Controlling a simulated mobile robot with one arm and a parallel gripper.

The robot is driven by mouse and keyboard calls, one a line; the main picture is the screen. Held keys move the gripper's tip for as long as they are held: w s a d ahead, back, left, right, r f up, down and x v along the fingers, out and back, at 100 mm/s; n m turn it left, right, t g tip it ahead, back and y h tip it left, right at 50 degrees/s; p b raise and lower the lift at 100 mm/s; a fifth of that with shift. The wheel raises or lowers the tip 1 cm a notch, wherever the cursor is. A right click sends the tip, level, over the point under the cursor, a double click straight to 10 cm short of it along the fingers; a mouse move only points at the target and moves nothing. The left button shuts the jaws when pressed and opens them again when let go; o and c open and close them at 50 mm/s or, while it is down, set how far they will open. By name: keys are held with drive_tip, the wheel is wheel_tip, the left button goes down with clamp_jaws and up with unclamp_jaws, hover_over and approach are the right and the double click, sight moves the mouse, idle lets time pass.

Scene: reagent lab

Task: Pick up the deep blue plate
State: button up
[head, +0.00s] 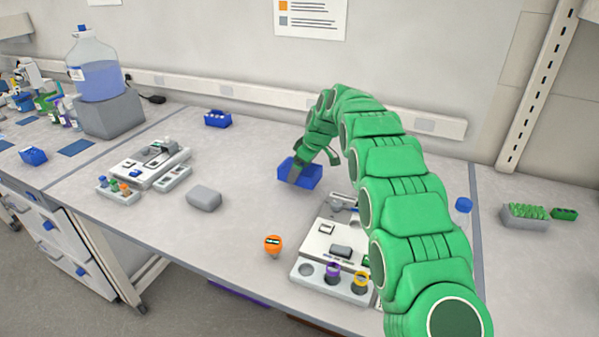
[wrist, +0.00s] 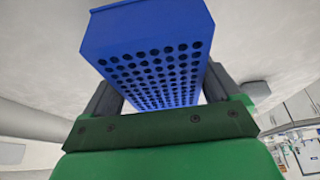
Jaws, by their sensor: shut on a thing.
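The deep blue plate (head: 309,177) is a block with many round holes in one face. It is at the end of my green arm, toward the back of the bench in the head view. My gripper (head: 292,174) is shut on it. In the wrist view the plate (wrist: 150,35) sits between the two dark fingers of my gripper (wrist: 160,88), one finger on each side, with its holed face toward the camera. I cannot tell from these views whether the plate is clear of the bench.
A white device (head: 318,243) with purple and yellow-capped pots stands to the right, near my arm. An orange-capped pot (head: 272,246) and a grey block (head: 204,198) are in front. A small blue rack (head: 217,119) is behind left. Bench around the grey block is clear.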

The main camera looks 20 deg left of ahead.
drive_tip(key=s+d+r, duration=0.1)
drive_tip(key=s+r, duration=0.1)
drive_tip(key=r, duration=0.1)
drive_tip(key=s+d+r, duration=0.1)
drive_tip(key=s+r, duration=0.1)
drive_tip(key=shift+d+r, duration=0.25)
drive_tip(key=shift+d, duration=0.1)
drive_tip(key=s+d+r, duration=0.3)
drive_tip(key=s+d, duration=0.1)
drive_tip(key=s, duration=0.3)
drive_tip(key=shift+d+r, duration=0.25)
drive_tip(key=shift+d, duration=0.1)
